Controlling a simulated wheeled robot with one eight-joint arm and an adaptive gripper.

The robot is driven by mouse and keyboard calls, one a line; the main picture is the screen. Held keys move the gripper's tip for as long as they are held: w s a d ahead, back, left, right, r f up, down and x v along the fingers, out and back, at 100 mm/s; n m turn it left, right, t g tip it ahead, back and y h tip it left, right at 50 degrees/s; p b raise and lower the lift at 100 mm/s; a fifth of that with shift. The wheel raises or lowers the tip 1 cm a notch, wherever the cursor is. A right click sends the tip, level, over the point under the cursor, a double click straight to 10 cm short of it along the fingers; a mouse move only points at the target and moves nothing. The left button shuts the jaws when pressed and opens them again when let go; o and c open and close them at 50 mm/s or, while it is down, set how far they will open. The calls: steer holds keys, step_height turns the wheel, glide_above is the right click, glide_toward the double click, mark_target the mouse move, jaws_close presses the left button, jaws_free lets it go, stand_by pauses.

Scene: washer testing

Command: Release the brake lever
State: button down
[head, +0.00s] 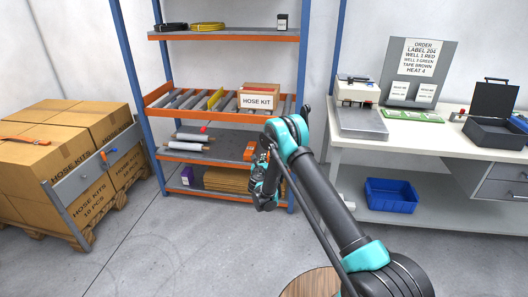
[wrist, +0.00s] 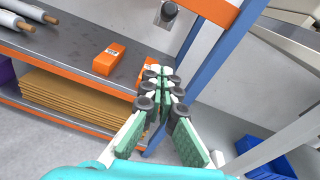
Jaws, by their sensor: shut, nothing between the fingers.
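A dark, knob-ended part that looks like the brake lever (wrist: 170,9) sits at the top of the wrist view, by the orange shelf rail and the blue post. In the head view a dark upright handle (head: 306,111) shows at the right end of the roller shelf, partly behind my arm; I cannot tell for sure that it is the same part. My gripper (wrist: 166,76) is shut and empty, its fingertips together below the knob and apart from it in the picture. In the head view my gripper (head: 262,188) hangs in front of the rack's lower right side.
The roller shelf (head: 165,98) holds a HOSE KIT box (head: 258,101). An orange box (wrist: 109,58) lies on the shelf below, near the fingers. The blue post (wrist: 203,45) stands close by the gripper. A white workbench (head: 350,148) with a blue bin (head: 391,195) is to the right.

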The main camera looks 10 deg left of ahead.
steer(key=w+r, duration=0.2)
steer(key=w, duration=0.8)
steer(key=shift+w+a+r, duration=0.3)
steer(key=shift+a+r, duration=0.1)
steer(key=shift+a, duration=0.05)
steer(key=shift+r, duration=0.1)
steer(key=shift+r+g, duration=0.15)
steer(key=shift+g, duration=0.15)
